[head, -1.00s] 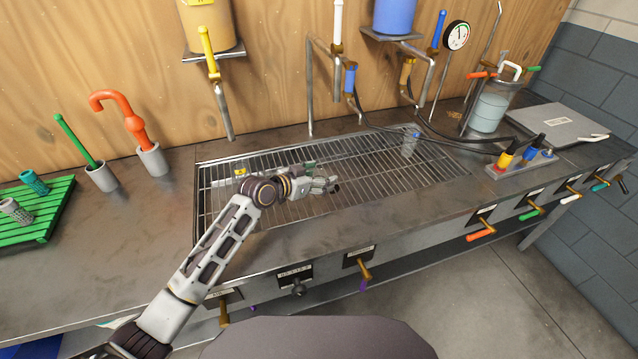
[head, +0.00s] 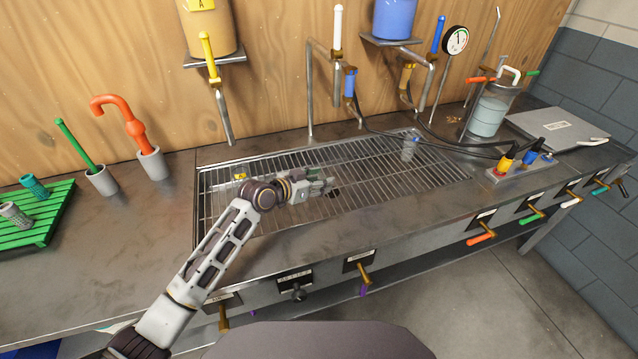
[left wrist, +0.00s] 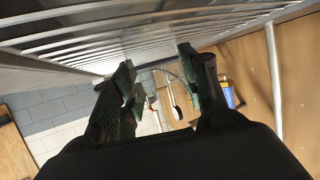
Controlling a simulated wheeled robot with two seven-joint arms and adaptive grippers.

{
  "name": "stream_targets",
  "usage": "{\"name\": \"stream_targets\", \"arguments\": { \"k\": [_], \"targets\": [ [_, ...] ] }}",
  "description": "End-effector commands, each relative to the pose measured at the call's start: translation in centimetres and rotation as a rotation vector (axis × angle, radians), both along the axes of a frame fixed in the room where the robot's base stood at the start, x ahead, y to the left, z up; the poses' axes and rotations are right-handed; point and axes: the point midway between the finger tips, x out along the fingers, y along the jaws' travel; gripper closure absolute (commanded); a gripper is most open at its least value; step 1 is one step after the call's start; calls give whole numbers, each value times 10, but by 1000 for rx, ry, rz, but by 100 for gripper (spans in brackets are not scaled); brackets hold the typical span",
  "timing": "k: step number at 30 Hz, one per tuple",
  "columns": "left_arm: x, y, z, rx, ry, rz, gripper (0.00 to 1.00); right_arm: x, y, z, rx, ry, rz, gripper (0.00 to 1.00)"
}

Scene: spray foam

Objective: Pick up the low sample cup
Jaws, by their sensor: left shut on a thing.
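My left gripper (head: 324,186) is low over the metal grate (head: 370,195), its fingers pointing right. Its green-grey fingers show in the left wrist view (left wrist: 160,80) with a gap between them. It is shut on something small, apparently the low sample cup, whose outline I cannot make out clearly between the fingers. A taller clear cup (head: 409,148) stands apart on the grate, to the right of the gripper. My right gripper is not in view.
A small yellow-marked item (head: 240,175) is at the grate's left end, behind my arm. Taps and pipes rise behind. The grate's front right is clear.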

Motion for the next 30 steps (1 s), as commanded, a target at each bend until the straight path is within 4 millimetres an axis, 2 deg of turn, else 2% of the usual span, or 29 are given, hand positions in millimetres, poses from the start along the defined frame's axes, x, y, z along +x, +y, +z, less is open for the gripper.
{"name": "stream_targets", "arguments": {
  "k": [7, 21, 30],
  "targets": [
    [0, 0, 21, 1, -4, 0, 70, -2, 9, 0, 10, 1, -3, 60],
    [1, 0, 87, 0, -4, 0, 70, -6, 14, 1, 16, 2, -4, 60],
    [0, 0, 99, 0, -1, 0, 70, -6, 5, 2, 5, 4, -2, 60]
  ]
}}
